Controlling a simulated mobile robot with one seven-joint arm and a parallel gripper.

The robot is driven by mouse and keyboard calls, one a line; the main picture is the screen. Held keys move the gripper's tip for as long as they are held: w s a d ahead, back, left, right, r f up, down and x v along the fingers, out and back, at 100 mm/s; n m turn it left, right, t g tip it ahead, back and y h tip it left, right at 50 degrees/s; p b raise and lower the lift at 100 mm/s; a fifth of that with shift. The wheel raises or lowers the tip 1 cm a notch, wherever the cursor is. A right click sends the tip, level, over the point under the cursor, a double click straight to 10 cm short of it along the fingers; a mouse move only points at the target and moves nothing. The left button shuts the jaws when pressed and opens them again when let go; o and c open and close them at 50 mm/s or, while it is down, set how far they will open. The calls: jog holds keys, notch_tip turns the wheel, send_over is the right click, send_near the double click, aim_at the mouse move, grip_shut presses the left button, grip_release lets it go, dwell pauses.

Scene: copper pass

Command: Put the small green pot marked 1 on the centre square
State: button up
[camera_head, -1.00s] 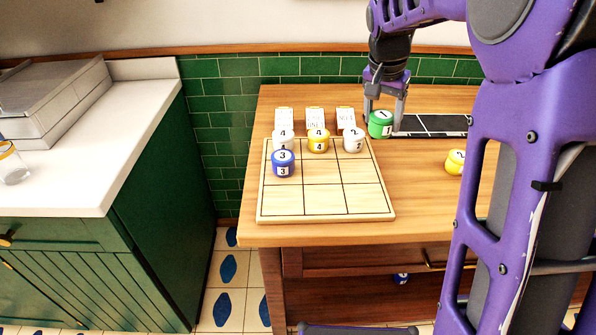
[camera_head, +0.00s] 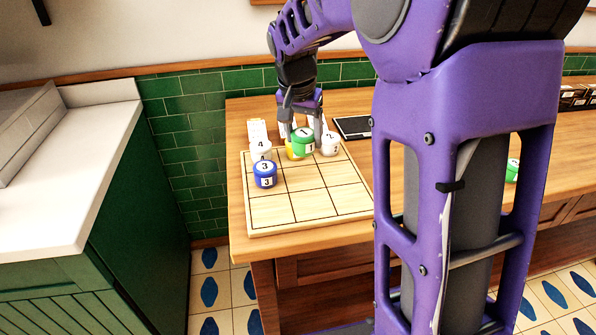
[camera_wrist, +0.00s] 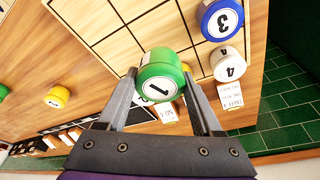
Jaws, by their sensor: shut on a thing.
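The small green pot marked 1 (camera_head: 303,142) is between the fingers of my gripper (camera_head: 303,134), which is shut on it. In the wrist view the green pot (camera_wrist: 160,76) is between both fingertips (camera_wrist: 162,80), its numbered face toward the camera. It appears above the back row of the wooden grid board (camera_head: 292,208), in front of the yellow pot (camera_head: 291,151), which it mostly hides. The board's centre square (camera_head: 298,177) is bare. A blue pot marked 3 (camera_head: 265,175) stands on the left square of the middle row.
White pots marked 4 (camera_head: 261,150) and 2 (camera_head: 330,145) stand in the back row. Behind are cards (camera_head: 257,130) and a dark tray (camera_head: 352,127). A green pot (camera_head: 512,171) stands on the table at right. The board's front row is clear.

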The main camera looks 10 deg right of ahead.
aim_at(300, 138)
notch_tip(300, 138, down, 8)
jog(key=shift+r+b, duration=0.25)
jog(key=shift+b, duration=0.35)
jog(key=shift+f, duration=0.15)
jog(key=o, duration=1.5)
jog(key=p+v, duration=0.2)
jog(key=v, duration=1)
jog(key=shift+d, duration=0.1)
